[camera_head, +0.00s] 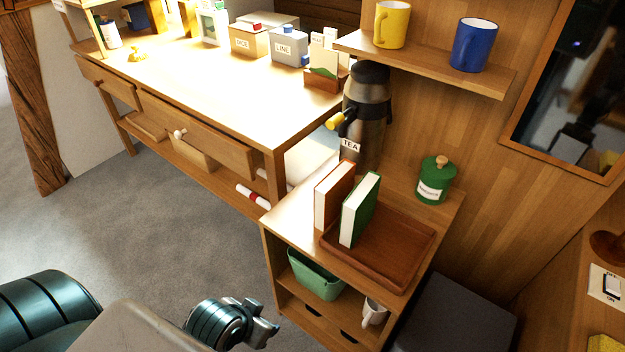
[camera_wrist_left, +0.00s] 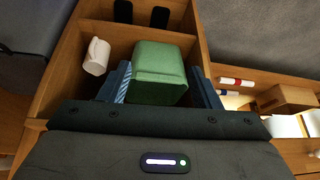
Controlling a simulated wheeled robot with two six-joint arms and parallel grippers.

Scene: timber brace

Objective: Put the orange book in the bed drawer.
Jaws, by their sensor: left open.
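The orange book (camera_head: 333,196) stands upright on the low wooden cabinet, beside a green book (camera_head: 361,209) and by a reddish-brown tray (camera_head: 405,255). My left gripper (camera_head: 264,331) is at the bottom of the head view, in front of the cabinet and apart from the book. In the left wrist view its blue fingers (camera_wrist_left: 162,88) are apart, with a green bin (camera_wrist_left: 160,72) seen between them. I cannot tell from this whether they touch the bin. No bed or bed drawer can be made out. My right gripper is not in view.
The cabinet shelf holds the green bin (camera_head: 315,275) and a white mug (camera_head: 374,312). A tea dispenser (camera_head: 366,120) and green canister (camera_head: 435,180) stand behind the books. A desk with drawers (camera_head: 195,135) is at left. Grey floor (camera_head: 160,230) is clear in front.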

